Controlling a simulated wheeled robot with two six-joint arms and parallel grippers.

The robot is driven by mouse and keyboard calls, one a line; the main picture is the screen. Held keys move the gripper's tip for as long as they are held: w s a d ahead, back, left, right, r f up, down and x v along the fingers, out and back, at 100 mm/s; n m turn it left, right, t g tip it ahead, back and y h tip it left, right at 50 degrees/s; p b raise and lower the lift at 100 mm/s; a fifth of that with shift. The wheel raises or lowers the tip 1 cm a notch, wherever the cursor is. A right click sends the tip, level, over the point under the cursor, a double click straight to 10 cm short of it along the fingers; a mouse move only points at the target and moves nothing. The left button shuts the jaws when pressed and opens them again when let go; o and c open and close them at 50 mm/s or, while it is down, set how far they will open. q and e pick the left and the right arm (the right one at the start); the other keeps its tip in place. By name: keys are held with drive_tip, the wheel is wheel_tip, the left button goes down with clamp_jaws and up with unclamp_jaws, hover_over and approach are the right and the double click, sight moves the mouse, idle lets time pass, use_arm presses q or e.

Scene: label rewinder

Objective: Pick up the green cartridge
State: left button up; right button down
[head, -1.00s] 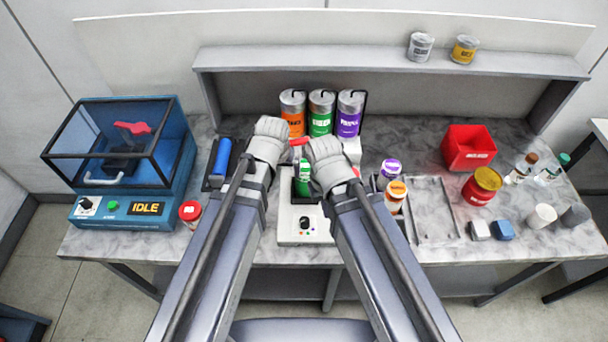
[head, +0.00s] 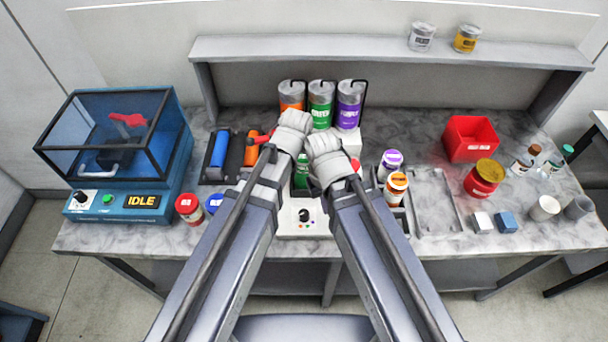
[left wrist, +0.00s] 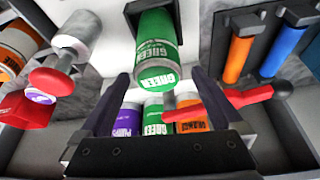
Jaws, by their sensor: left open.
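The green cartridge (left wrist: 157,45), a green cylinder with a white label, stands in a dark holder on a white device (head: 303,215). In the head view only a strip of it (head: 301,173) shows between my arms. My left gripper (left wrist: 164,80) is open and empty. In the left wrist view its two fingers are spread to either side of the cartridge's lower labelled end, apart from it as far as I can tell. My right gripper (head: 326,160) is close beside the left one; its fingers are hidden behind its own wrist.
Orange, green and purple canisters (head: 348,104) stand behind. A red lever with a black ball (left wrist: 250,97) lies close by my left gripper. A rack holds blue (head: 219,148) and orange (head: 251,148) cartridges. Purple-lidded and orange-lidded jars (head: 396,187) stand right of the device.

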use_arm(q)
drive_tip(key=shift+b+x, duration=2.35)
drive_tip(key=shift+x, duration=0.3)
drive_tip(key=shift+w+d+r, duration=0.1)
drive_tip(key=shift+d+r, duration=0.05)
drive_tip(key=shift+c, duration=0.4)
clamp_jaws()
